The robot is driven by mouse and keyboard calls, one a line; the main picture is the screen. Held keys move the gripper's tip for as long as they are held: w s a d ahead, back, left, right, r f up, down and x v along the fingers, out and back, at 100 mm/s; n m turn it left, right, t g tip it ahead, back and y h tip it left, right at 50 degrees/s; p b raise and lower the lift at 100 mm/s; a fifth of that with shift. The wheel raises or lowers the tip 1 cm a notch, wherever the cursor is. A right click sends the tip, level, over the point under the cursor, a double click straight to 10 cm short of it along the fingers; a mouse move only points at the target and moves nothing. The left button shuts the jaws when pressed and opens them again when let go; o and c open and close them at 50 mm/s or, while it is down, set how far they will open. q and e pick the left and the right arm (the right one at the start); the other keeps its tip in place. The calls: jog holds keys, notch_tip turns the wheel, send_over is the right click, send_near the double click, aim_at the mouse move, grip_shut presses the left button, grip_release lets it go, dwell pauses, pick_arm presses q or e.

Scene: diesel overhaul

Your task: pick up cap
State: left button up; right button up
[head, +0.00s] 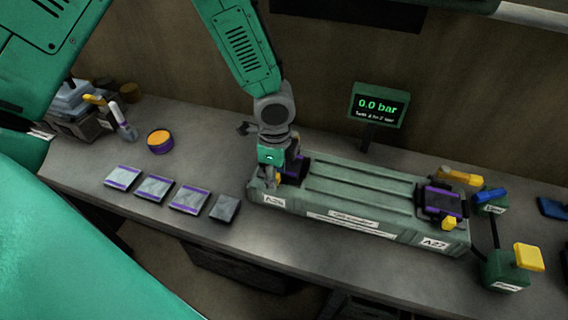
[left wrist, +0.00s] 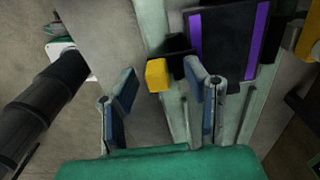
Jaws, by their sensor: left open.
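My left gripper (head: 284,174) comes down over the left end of the long green block (head: 365,193). In the left wrist view its two fingers (left wrist: 160,78) are open and apart. A small yellow piece (left wrist: 157,75) appears between the fingertips; I cannot tell if they touch it. Beside it is a dark plate with purple stripes (left wrist: 228,45), partly behind the right finger. This plate also shows beside the gripper in the head view (head: 294,169), partly hidden. A similar dark purple-edged piece (head: 442,200) sits at the block's right end. No piece is clearly marked as the cap.
Several flat plates, most purple-edged (head: 154,188), lie in a row at the bench's front left. A round orange-topped tin (head: 159,141) stands behind them. A display reading 0.0 bar (head: 378,106) stands behind the block. A green box with a yellow top (head: 505,270) is at right.

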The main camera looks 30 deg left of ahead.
pick_arm(q)
jog(key=shift+d+r, duration=0.1)
jog(key=shift+d, duration=0.25)
jog(key=shift+s, duration=0.1)
jog(key=c, duration=0.5)
jog(key=shift+a, duration=0.1)
grip_shut()
jog(key=shift+a, duration=0.35)
